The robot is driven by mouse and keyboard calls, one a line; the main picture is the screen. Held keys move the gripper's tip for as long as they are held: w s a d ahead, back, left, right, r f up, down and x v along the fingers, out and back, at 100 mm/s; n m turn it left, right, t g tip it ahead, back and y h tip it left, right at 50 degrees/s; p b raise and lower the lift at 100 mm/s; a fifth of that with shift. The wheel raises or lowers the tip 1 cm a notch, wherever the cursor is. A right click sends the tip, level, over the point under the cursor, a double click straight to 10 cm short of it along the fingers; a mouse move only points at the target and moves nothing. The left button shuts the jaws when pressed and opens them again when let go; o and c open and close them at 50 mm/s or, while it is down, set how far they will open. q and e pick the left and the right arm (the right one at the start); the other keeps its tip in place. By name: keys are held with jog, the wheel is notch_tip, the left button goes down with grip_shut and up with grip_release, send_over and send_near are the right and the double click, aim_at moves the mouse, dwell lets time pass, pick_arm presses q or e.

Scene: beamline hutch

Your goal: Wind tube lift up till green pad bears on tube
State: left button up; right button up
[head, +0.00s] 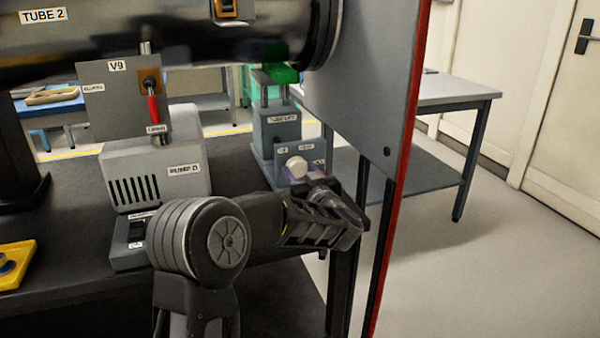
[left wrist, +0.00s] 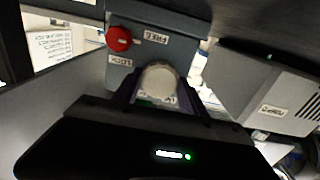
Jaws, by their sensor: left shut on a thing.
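The tube lift (head: 276,128) is a grey-blue block on the bench with a green pad (head: 282,74) on top. The pad sits right under the dark tube (head: 150,45) labelled TUBE 2; I cannot tell whether they touch. A pale round knob (head: 296,166) is on the lift's front plate. My left gripper (head: 299,176) is shut on this knob, which also shows in the left wrist view (left wrist: 160,82) between the fingers. Beside it, a red knob (left wrist: 119,38) sits between labels reading FREE and LOCK. My right gripper is not in view.
A grey panel with a red edge (head: 375,90) stands just right of the lift. A grey pump box (head: 155,170) and valve V9 (head: 152,100) stand to the left on the black bench. A side table (head: 455,92) is beyond the panel.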

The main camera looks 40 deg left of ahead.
pick_arm(q)
jog(key=c, duration=0.4)
jog(key=shift+o, duration=0.2)
jog(key=n+b, duration=0.1)
jog(key=n, duration=0.2)
jog(key=shift+f, duration=0.1)
jog(key=shift+n+b, duration=0.3)
jog(key=shift+n, duration=0.4)
jog(key=o, duration=1.3)
jog(key=shift+o, duration=0.2)
